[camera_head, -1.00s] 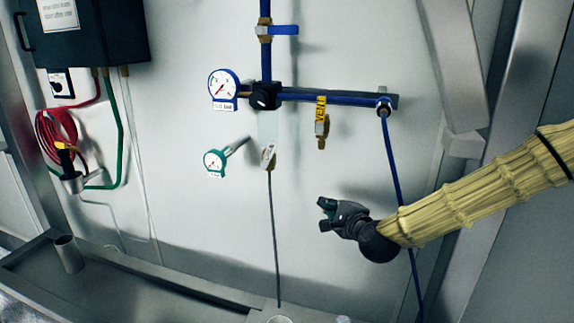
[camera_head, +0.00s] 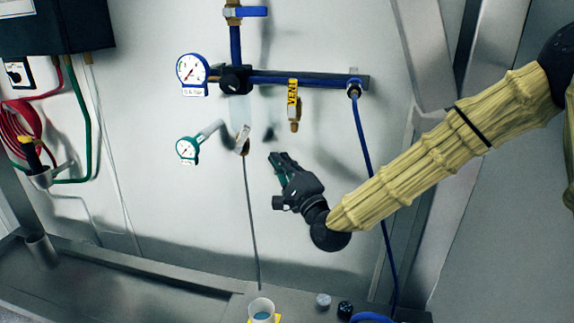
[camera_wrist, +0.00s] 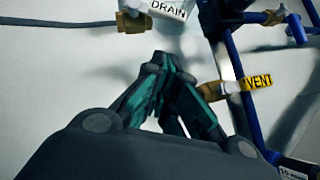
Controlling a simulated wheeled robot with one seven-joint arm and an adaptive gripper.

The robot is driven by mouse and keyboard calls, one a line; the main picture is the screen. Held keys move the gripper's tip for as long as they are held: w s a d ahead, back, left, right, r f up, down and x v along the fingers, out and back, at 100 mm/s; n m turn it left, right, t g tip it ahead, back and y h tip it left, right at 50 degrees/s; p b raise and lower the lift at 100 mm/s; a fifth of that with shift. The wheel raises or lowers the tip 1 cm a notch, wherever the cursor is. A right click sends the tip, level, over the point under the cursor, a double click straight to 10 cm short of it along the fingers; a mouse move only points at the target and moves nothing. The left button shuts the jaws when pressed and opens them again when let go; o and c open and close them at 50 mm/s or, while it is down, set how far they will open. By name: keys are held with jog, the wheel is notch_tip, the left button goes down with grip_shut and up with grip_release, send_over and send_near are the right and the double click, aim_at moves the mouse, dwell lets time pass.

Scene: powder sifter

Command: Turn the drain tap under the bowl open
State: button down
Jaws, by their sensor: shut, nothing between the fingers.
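The drain tap (camera_head: 243,140) has a pale lever and brass body, and hangs under the clear bowl (camera_head: 240,108) in the head view. In the wrist view its white lever marked DRAIN (camera_wrist: 168,10) is at the top edge, beside its brass body (camera_wrist: 133,17). A grey tube (camera_head: 251,220) runs down from the tap. My gripper (camera_head: 273,157) is shut and empty, to the right of the tap and slightly below it, apart from it. In the wrist view the closed fingertips (camera_wrist: 168,62) point toward the DRAIN lever, with a gap between.
The yellow VENT valve (camera_head: 293,100) hangs to the right, above my gripper; it is close beside the fingers in the wrist view (camera_wrist: 257,83). A teal gauge (camera_head: 187,149) is left of the tap. A cup (camera_head: 261,309) with blue contents stands below.

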aim_at(241, 141)
jog(key=w+a+r+p, duration=0.3)
jog(key=w+a, duration=0.1)
jog(key=a, duration=0.1)
jog(key=shift+w+a, duration=0.25)
dwell(0.4)
jog(key=shift+w+a+r+n+g+b, duration=0.15)
jog(key=shift+a+r+n+g+b, duration=0.35)
jog(key=shift+r+n, duration=0.15)
jog(key=shift+w+a+r+n+g+b, duration=0.1)
jog(key=shift+a+r+n+g+b, duration=0.3)
jog(key=shift+a+r+n+g, duration=0.25)
jog(key=shift+d+r, duration=0.1)
